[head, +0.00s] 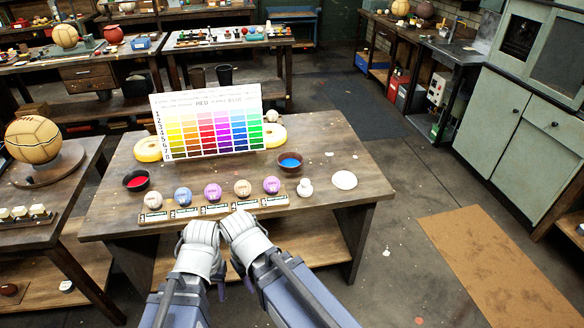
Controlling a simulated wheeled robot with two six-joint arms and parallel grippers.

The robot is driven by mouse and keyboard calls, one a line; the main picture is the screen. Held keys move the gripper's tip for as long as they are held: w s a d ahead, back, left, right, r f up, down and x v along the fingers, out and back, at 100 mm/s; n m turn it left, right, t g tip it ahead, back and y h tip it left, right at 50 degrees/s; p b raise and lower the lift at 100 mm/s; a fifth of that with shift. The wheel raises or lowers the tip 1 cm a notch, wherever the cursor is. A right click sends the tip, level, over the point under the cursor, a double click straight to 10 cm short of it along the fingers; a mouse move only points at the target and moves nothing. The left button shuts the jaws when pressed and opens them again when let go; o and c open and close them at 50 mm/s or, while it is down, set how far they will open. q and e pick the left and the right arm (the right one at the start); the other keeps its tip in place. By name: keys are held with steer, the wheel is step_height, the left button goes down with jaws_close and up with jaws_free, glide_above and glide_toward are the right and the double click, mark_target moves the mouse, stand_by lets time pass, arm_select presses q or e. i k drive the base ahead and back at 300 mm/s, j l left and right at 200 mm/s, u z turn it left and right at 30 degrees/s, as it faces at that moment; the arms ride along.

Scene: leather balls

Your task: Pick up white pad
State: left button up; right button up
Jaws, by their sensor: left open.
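A flat white round pad (345,180) lies on the right part of the wooden table (345,212). Left of it stands a small white knobbed piece (305,187); I cannot tell for sure which of the two is the white pad. My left gripper (203,228) and my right gripper (238,222) are side by side at the table's front edge, left of and nearer than both white things. They touch neither. The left gripper is open and looks empty. The right one's fingertips are hidden behind its own body.
A row of several coloured balls, one of them purple (272,185), stands behind labels along the front edge. A blue paint bowl (290,162) and a red paint bowl (136,181) flank the colour chart (207,122).

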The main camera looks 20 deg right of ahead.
mark_target(305, 189)
steer(key=i+z, duration=0.25)
steer(key=z, duration=0.15)
steer(key=i+z, duration=0.3)
steer(key=z, duration=0.15)
